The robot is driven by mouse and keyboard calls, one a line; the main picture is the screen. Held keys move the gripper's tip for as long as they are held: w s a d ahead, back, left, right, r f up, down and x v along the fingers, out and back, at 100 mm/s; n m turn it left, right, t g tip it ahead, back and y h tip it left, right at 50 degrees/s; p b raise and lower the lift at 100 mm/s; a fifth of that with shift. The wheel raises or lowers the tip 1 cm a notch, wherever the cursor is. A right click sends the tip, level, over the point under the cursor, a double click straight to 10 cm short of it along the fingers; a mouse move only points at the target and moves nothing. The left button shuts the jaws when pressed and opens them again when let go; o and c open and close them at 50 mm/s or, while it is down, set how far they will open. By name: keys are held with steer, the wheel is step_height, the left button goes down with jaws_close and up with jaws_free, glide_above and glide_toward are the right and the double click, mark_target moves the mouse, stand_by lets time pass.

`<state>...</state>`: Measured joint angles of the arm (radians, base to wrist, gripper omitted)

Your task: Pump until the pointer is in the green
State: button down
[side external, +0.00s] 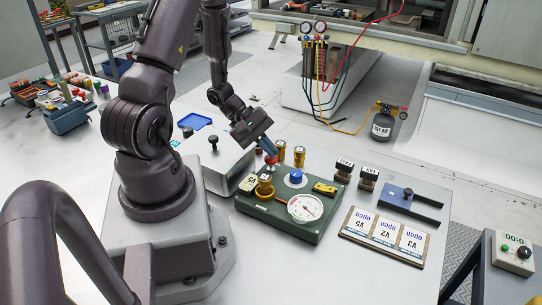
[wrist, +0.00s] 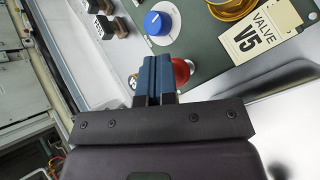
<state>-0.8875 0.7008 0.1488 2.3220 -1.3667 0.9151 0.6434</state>
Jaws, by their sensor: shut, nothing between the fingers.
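A green panel box (side external: 290,228) stands on the table in the side view. Its round white gauge (side external: 305,208) sits at the front right; its pointer is too small to read against the coloured marks. A blue knob (side external: 296,176) with a white collar sits behind the gauge; it also shows in the wrist view (wrist: 157,23). A red round knob (wrist: 181,72) sits at the panel edge, partly hidden by my fingers. My gripper (wrist: 154,60) has its blue fingers shut and empty, close beside or over the red knob; I cannot tell whether they touch.
A brass valve (side external: 265,187) and a V5 tag (wrist: 257,33) are on the panel's left. Brass cylinders (side external: 299,156) stand behind it. Labelled cards V5, V2 and V3 (side external: 385,234) and a blue block with black bars (side external: 408,199) lie to the right.

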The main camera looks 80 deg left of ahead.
mark_target(268, 159)
steer(key=shift+w+f, duration=0.1)
steer(key=shift+f, duration=1.1)
stand_by(0.8)
steer(key=shift+r, duration=0.15)
stand_by(0.4)
steer(key=shift+s+d+r, duration=0.1)
steer(key=shift+s+r, duration=0.05)
steer(key=shift+r, duration=0.55)
steer(key=shift+s+r, duration=0.15)
steer(key=shift+r, duration=0.7)
steer(key=shift+r, duration=2.4)
